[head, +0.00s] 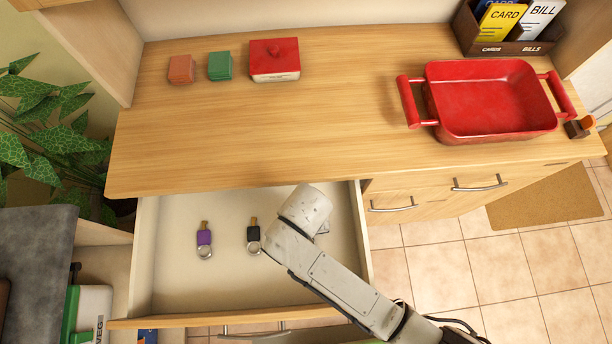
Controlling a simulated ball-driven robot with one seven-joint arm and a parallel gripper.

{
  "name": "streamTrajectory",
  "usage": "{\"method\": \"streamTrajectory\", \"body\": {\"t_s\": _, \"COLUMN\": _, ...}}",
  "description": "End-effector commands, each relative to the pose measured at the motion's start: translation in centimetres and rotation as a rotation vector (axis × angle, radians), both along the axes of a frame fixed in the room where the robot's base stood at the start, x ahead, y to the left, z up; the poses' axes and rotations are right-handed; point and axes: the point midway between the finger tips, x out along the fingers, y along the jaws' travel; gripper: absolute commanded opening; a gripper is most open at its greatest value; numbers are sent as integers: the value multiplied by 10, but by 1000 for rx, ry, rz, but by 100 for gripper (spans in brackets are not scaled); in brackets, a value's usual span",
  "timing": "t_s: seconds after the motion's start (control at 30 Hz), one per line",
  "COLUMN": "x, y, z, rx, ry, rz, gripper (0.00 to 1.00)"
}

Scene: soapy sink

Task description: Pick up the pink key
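I see no pink key in the head view. An open drawer (170,277) below the counter holds a purple key (204,238) with a metal ring and a black key (253,233) with a metal ring. My arm reaches over the right half of the drawer and hides part of its floor. A small greyish bit (324,228) shows at the arm's right edge; I cannot tell what it is. My gripper is hidden by the arm's end, just right of the black key.
A red tray (487,131) with handles stands on the counter (330,120). A red lidded box (275,66), a green stack (220,66) and an orange stack (181,69) sit at the back. A card holder (480,42) stands back right. The drawer's left part has clear floor.

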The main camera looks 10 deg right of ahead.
Motion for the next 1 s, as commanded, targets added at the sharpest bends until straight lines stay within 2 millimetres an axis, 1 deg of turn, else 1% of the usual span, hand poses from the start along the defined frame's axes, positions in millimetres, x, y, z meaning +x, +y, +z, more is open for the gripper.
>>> {"method": "streamTrajectory", "body": {"t_s": 0.1, "x": 0, "y": 0, "z": -7, "rx": -1, "ry": 0, "rz": 1, "gripper": 66}}
{"method": "streamTrajectory", "body": {"t_s": 0.3, "x": 0, "y": 0, "z": -7, "rx": 0, "ry": 0, "rz": 1, "gripper": 66}}
{"method": "streamTrajectory", "body": {"t_s": 0.33, "x": 0, "y": 0, "z": -7, "rx": 0, "ry": 0, "rz": 1, "gripper": 64}}
{"method": "streamTrajectory", "body": {"t_s": 0.9, "x": 0, "y": 0, "z": -7, "rx": 1, "ry": -1, "rz": 1, "gripper": 9}}
{"method": "streamTrajectory", "body": {"t_s": 0.93, "x": 0, "y": 0, "z": -7, "rx": 1, "ry": -1, "rz": 1, "gripper": 7}}
{"method": "streamTrajectory", "body": {"t_s": 1.0, "x": 0, "y": 0, "z": -7, "rx": 1, "ry": -1, "rz": 1, "gripper": 6}}
